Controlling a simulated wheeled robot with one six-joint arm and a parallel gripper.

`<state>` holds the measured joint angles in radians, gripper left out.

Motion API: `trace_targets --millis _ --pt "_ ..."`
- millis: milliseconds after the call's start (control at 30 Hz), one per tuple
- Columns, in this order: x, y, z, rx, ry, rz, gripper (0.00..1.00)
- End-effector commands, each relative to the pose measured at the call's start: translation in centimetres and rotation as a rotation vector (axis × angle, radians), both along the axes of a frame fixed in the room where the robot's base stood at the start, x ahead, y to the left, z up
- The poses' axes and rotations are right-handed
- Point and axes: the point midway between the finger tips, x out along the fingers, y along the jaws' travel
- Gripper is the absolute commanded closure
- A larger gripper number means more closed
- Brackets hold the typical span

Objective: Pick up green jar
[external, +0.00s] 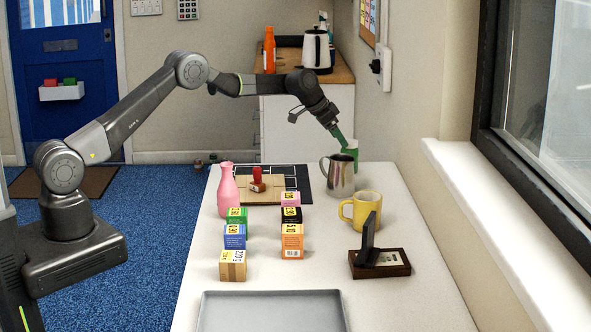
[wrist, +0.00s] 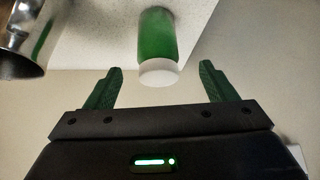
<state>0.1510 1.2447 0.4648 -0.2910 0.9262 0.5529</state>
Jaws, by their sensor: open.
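The green jar (wrist: 156,35) has a green body and a white end and stands near the far end of the white table. In the external view, the jar (external: 352,145) shows only in part, behind the metal pitcher. My gripper (external: 341,138) hangs over the far right of the table by the jar, its green fingers pointing down. In the wrist view, my gripper (wrist: 157,82) is open, with one finger on each side of the jar's white end. The jar is not gripped; I cannot tell the exact gap.
The metal pitcher (external: 340,176) stands just in front of the jar and shows at the upper left of the wrist view (wrist: 20,38). A yellow mug (external: 365,209), a pink bottle (external: 227,190), several small boxes (external: 292,240) and a grey tray (external: 270,312) are nearer. The wall is close on the right.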

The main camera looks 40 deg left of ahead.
Motion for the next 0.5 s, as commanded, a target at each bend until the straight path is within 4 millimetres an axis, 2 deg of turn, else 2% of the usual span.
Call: trace_targets --millis 333,500 --pt "0.8 -0.7 -1.6 0.0 0.001 -0.001 0.22" --pt "1.7 -1.5 -3.1 0.0 0.001 -0.001 0.22"
